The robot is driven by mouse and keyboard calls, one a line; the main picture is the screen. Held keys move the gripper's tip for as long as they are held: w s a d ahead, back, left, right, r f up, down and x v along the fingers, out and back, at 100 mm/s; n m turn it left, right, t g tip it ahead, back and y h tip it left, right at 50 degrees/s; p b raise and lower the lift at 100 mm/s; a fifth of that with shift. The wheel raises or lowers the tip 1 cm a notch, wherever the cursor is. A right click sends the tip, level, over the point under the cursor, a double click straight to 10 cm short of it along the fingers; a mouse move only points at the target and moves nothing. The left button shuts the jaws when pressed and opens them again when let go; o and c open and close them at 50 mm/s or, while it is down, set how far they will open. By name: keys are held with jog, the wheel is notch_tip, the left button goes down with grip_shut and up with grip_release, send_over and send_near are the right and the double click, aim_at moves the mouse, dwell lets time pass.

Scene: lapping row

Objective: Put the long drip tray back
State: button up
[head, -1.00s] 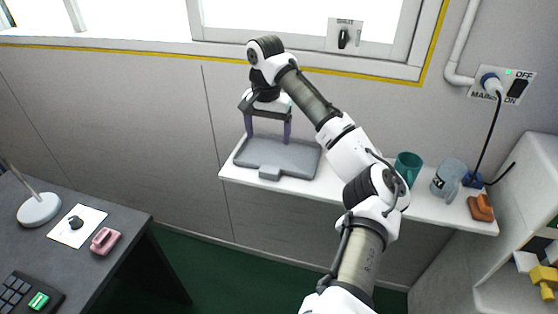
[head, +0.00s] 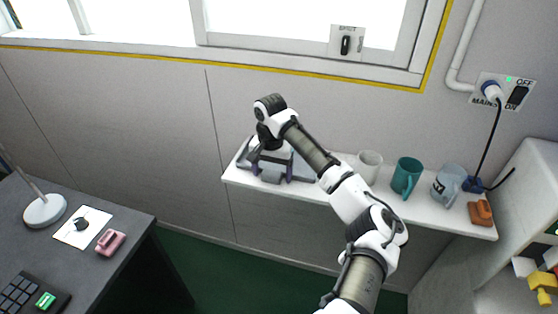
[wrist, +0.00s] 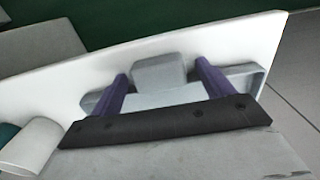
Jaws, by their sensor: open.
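The grey tray (head: 304,166) lies flat at the left end of the white wall shelf, mostly hidden behind my arm and gripper. Its block-like handle (head: 271,177) stands out at the front edge. My gripper (head: 271,170) is low over the tray, its two purple fingers apart. In the wrist view the handle (wrist: 158,70) appears between the open fingers, with a gap on each side; I cannot tell whether they reach down beside it. Grey tray rim (wrist: 245,78) shows outside the fingers.
On the shelf (head: 425,207), right of the tray, stand a white mug (head: 368,166), a teal mug (head: 405,178), a grey-blue mug (head: 447,185) and an orange-brown object (head: 481,213). The wall is close behind. A dark desk (head: 130,225) stands at the left.

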jog(key=c, duration=1.2)
